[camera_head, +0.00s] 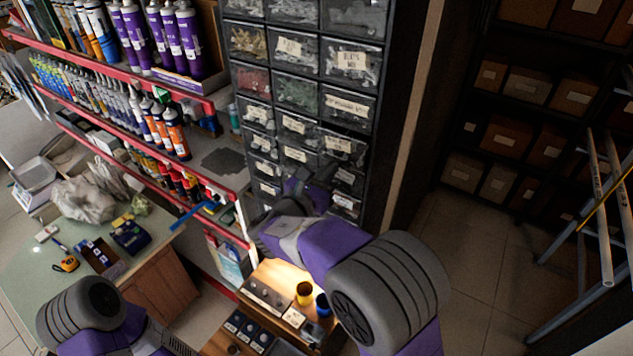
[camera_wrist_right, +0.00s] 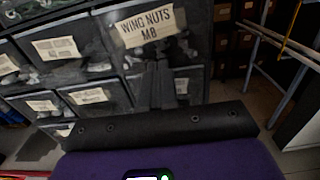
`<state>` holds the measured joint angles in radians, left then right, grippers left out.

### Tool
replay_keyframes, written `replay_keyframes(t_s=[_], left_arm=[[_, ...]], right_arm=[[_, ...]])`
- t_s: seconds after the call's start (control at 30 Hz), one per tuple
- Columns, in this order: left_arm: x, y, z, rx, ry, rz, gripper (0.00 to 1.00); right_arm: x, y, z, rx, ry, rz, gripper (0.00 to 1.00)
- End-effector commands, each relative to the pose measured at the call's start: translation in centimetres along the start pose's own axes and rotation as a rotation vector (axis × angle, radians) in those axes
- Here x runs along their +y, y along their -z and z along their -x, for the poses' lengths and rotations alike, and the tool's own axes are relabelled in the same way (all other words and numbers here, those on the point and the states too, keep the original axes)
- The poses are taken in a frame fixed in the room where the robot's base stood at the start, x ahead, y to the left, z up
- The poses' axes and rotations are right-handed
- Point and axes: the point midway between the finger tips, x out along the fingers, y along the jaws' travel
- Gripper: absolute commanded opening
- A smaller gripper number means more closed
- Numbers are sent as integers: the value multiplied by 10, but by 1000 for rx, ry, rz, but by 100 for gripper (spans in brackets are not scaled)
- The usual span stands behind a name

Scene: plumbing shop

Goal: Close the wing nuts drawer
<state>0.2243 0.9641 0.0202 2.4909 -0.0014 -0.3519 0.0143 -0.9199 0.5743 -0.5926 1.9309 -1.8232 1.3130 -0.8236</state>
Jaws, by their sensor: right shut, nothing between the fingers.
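The wing nuts drawer (camera_wrist_right: 165,48) is in the upper middle of the right wrist view, with a pale label reading "WING NUTS M8" and metal pieces behind its clear front. It looks larger and nearer than its neighbours and seems to stand out from the cabinet. In the head view it appears to be the right-column drawer (camera_head: 345,154) just above my right gripper (camera_head: 322,172). The gripper is shut and empty. Its dark fingers (camera_wrist_right: 162,84) point at the cabinet just below the label; I cannot tell whether they touch. My left gripper is out of view.
The drawer cabinet (camera_head: 378,95) holds several columns of labelled drawers. A red-edged shelf (camera_head: 205,105) with tubes and bottles stands left. A low wooden display (camera_head: 258,312) with cups is below my right arm. A ladder (camera_head: 597,195) stands right; the floor (camera_head: 455,240) between is clear.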

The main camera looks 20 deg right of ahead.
Motion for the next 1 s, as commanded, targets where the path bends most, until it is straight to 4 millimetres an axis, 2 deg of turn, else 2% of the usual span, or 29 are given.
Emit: replay_keyframes(t_s=[0.1,0.2,0.63,0.77,0.9,1.0], left_arm=[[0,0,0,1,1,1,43],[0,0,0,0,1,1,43],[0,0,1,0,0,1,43],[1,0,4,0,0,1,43],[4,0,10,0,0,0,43],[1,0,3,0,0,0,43]], right_arm=[[-5,0,-15,0,1,-1,0],[-8,0,-21,0,0,0,0],[-10,-1,-21,-3,7,-2,0],[-5,-2,-8,-4,1,0,0],[3,-3,20,-3,-11,1,0],[3,0,45,-2,-13,-2,0]])
